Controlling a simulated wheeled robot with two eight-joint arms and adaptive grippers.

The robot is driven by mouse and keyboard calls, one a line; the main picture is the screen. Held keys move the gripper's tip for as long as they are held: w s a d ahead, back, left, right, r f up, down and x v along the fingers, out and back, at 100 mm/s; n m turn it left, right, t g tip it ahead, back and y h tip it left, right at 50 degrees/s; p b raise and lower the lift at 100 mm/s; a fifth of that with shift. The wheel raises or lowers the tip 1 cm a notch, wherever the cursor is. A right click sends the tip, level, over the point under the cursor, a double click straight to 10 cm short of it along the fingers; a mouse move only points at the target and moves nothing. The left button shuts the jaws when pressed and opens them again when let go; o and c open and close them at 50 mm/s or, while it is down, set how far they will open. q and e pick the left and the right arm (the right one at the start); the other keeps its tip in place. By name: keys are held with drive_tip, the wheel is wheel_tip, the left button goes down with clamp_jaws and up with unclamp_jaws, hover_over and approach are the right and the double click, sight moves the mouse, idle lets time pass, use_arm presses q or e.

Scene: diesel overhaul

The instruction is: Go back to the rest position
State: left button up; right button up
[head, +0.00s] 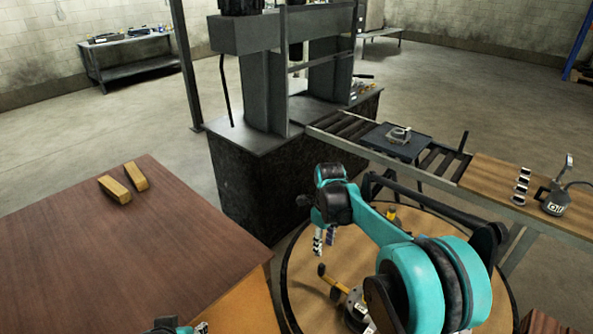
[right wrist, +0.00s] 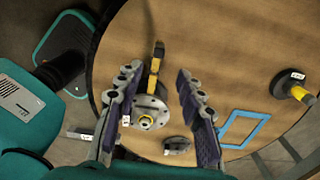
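My right arm reaches over a round wooden table (head: 300,268) in the head view. My right gripper (head: 322,240) points down above its left part. In the right wrist view the two fingers of the right gripper (right wrist: 158,72) are spread apart with nothing held between them. The round tabletop (right wrist: 215,40) lies beyond them, with a metal flange part with a yellow and black stem (right wrist: 150,108) seen between the fingers. Of my left gripper (head: 200,328) only a small piece shows at the bottom edge of the head view; its fingers cannot be judged.
A blue square outline (right wrist: 243,128), a small grey part (right wrist: 177,145) and a yellow-black part (right wrist: 290,86) are on the round table. A brown table (head: 100,240) with two wooden blocks (head: 115,190) stands left. A press (head: 265,130) and roller conveyor (head: 350,128) stand beyond.

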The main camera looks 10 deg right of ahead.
drive_tip(key=s+r+n+t, duration=0.3)
drive_tip(key=s+r+n, duration=0.5)
drive_tip(key=s+n, duration=0.35)
drive_tip(key=s+f+n+t, duration=0.2)
drive_tip(key=s+n+t, duration=0.2)
drive_tip(key=s+n, duration=0.9)
drive_tip(key=n, duration=0.3)
drive_tip(key=shift+d+f, duration=0.3)
drive_tip(key=shift+n, duration=0.25)
